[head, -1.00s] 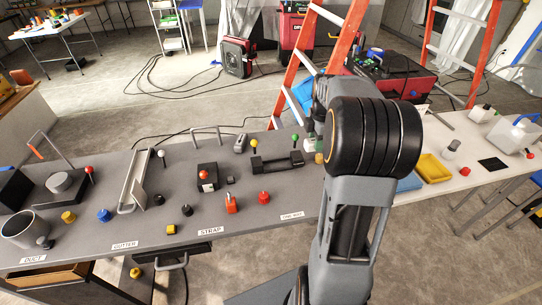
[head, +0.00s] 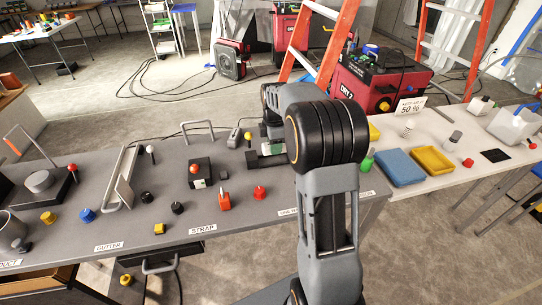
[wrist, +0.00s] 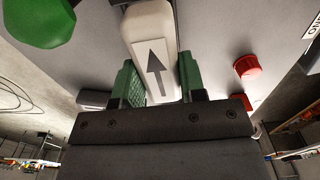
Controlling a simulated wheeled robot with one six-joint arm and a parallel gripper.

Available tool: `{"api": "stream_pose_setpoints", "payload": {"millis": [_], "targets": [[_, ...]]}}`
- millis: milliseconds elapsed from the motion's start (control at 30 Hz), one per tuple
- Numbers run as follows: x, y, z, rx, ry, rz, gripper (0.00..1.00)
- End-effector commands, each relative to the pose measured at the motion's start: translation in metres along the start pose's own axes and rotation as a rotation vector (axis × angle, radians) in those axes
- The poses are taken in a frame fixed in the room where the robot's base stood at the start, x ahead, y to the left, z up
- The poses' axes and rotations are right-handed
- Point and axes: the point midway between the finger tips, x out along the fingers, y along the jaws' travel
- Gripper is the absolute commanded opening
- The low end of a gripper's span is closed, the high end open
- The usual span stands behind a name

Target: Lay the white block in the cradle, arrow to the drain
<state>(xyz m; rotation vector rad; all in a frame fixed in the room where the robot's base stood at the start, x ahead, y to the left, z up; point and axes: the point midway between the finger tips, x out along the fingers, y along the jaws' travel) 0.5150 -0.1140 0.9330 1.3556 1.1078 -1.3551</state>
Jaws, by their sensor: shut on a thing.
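The white block (wrist: 150,35) is between the green finger pads of my gripper (wrist: 162,88) in the wrist view. My gripper is shut on it. The dark arrow on its face points up in that view, toward the end where a green knob (wrist: 40,20) shows. My arm hides the cradle's right part. I cannot tell whether the block touches the cradle. No drain can be made out.
A red knob (head: 259,192) and an orange-red piece (head: 224,200) stand in front. A black box with a red button (head: 200,173) is to the left. Blue (head: 402,167) and yellow (head: 433,161) trays lie right.

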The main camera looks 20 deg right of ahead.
Motion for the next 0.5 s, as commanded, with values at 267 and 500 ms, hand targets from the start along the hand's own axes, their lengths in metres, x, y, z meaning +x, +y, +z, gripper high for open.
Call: {"api": "stream_pose_setpoints", "payload": {"millis": [267,500], "targets": [[0.042,0.006,-0.012,0.0,0.0,0.001,0.1],[0.046,0.006,-0.011,0.0,0.0,0.001,0.1]]}}
